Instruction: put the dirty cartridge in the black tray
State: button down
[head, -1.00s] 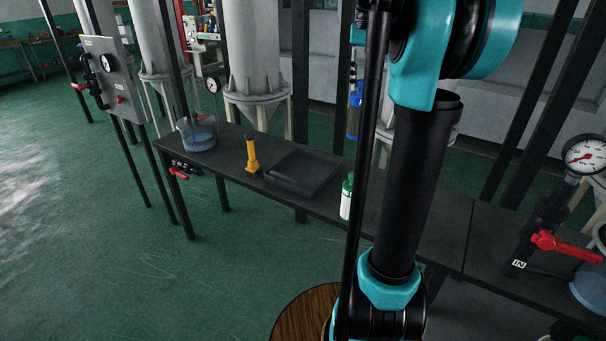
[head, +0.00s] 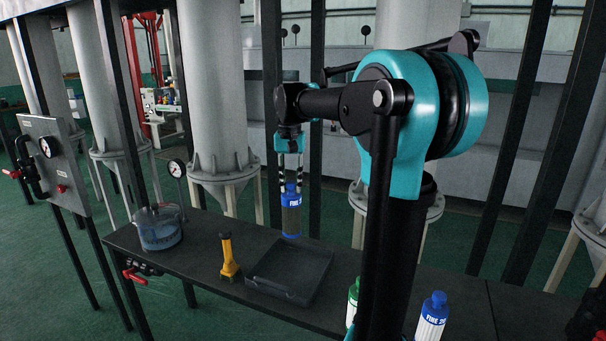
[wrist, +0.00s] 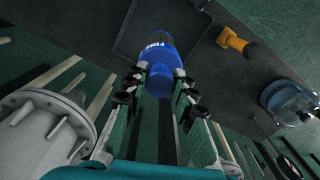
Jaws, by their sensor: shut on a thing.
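My gripper (head: 290,181) is shut on the dirty cartridge (head: 291,218), which has a blue cap and a dark grey-brown body. The cartridge hangs upright, cap up, near the back edge of the black tray (head: 265,289) in the head view. It looks clear of the tray, but the exact height is hard to tell. In the wrist view the fingers (wrist: 158,88) grip the blue cap of the cartridge (wrist: 160,62), and the tray (wrist: 128,30) lies beyond it. The tray looks empty.
A yellow tool (head: 229,262) stands just left of the tray, and a clear tub of blue liquid (head: 159,232) is farther left. A green-capped bottle (head: 353,298) and a blue-capped white cartridge (head: 432,318) stand to the right. Dark posts and grey tanks rise behind.

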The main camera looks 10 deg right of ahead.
aim_at(291, 225)
jog(key=shift+w+a, duration=0.1)
jog(key=shift+f, duration=0.1)
jog(key=shift+f, duration=8.1)
jog(key=c, duration=1.2)
grip_release()
jog(key=shift+o, duration=0.2)
